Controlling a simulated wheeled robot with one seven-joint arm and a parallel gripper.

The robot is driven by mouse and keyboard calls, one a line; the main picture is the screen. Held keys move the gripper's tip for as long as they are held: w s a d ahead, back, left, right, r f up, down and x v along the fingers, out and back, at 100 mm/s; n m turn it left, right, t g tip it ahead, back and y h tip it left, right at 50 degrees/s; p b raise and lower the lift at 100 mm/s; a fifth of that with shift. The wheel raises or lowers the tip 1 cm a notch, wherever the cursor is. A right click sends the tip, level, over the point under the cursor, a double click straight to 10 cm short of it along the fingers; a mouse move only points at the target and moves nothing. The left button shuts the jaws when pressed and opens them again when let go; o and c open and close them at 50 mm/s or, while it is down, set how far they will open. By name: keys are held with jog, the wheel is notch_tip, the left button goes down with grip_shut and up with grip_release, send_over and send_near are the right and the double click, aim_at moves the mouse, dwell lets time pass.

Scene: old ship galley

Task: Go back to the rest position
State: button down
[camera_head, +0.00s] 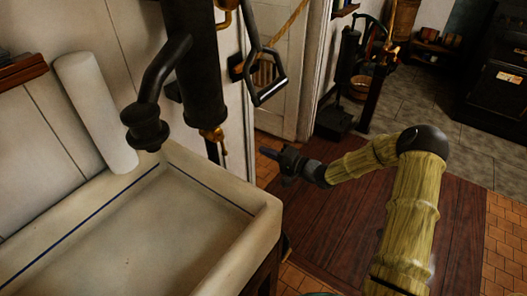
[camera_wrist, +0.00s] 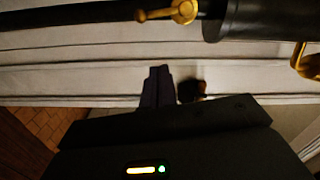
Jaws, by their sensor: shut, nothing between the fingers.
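My gripper (camera_head: 268,153) is in the head view, just right of the stone sink's right corner and pointing left toward the pump. Its fingers are shut and empty. In the wrist view the closed dark fingers (camera_wrist: 157,86) show against the pale wall panels. My arm, with straw-coloured links, reaches up from the lower right, bends at a dark elbow and runs left to the gripper. The gripper is apart from the sink and from the pump as far as I can tell.
A pale stone sink (camera_head: 268,222) with a blue line fills the lower left. A black hand pump (camera_head: 201,85) with brass fittings hangs over it. A white door (camera_head: 283,85) stands behind. Wooden floor (camera_head: 335,225) lies under my arm. A dark stove (camera_head: 495,85) is far right.

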jog(key=shift+w+d, duration=0.1)
jog(key=s+d+r+n+g+h+p, duration=0.3)
jog(key=s+d+r+h+p, duration=0.5)
jog(key=s+d+h, duration=0.4)
jog(key=s+d+r+g+h+p, duration=0.1)
jog(key=s+r, duration=0.3)
jog(key=s, duration=0.4)
jog(key=s+d+r+g+h+p, duration=0.1)
jog(key=s+d+r+g+h, duration=0.1)
jog(key=s+r, duration=0.3)
jog(key=s+d, duration=0.1)
jog(key=s, duration=0.2)
jog(key=shift+s+n, duration=0.3)
jog(key=shift+d, duration=0.1)
